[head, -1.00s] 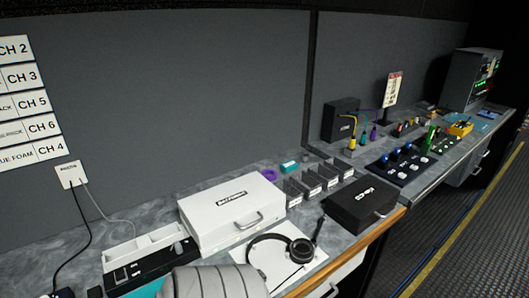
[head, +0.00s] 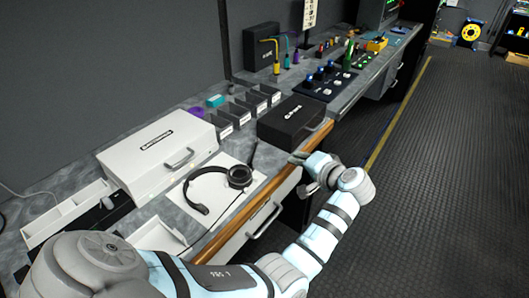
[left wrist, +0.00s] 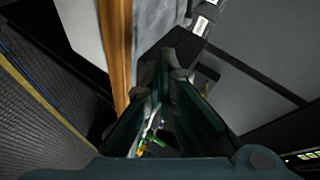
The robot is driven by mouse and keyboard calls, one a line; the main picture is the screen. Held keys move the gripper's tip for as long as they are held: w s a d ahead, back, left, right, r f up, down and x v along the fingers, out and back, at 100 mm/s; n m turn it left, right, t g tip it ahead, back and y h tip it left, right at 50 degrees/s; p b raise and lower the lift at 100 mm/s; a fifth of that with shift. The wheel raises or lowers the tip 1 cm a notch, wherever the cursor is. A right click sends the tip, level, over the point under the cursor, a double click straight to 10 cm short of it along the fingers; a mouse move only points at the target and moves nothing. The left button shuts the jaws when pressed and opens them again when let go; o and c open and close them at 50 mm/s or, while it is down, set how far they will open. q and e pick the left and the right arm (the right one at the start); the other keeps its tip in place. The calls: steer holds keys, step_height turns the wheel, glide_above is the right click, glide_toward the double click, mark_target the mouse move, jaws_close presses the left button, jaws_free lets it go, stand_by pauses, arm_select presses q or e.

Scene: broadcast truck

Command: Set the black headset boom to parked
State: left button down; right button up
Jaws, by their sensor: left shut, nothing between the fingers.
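The black headset (head: 210,185) lies on a white sheet on the counter in the head view. Its round ear cup (head: 239,177) is at the right end of the headband. A thin dark boom (head: 254,156) appears to stick out from that cup toward the back, away from the band. My left gripper (head: 296,160) is to the right of the headset, beyond the counter's wooden edge, apart from it. In the left wrist view the fingers (left wrist: 163,66) are together and empty; the headset does not show there. My right gripper is out of view.
A white case (head: 158,155) stands left of the headset, and a black case (head: 291,119) behind it near my gripper. Small dark bins (head: 250,107) line the back. The wooden counter edge (head: 245,218) and drawers lie in front. The floor at right is clear.

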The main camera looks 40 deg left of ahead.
mark_target(254, 152)
arm_select(q)
steer(key=shift+n+g+y, duration=0.3)
steer(key=shift+n+y, duration=0.2)
steer(key=shift+n, duration=0.1)
steer(key=a, duration=0.2)
steer(key=w+a, duration=0.1)
steer(key=a, duration=0.2)
steer(key=w+a+b, duration=0.1)
steer(key=a, duration=0.2)
steer(key=shift+w+a, duration=0.1)
steer(key=a+f, duration=0.1)
steer(key=s+a+f, duration=0.1)
steer(key=a, duration=0.1)
steer(key=shift+a, duration=0.1)
steer(key=shift+s+a+f, duration=0.15)
steer(key=shift+a+f, duration=0.1)
steer(key=shift+a, duration=0.05)
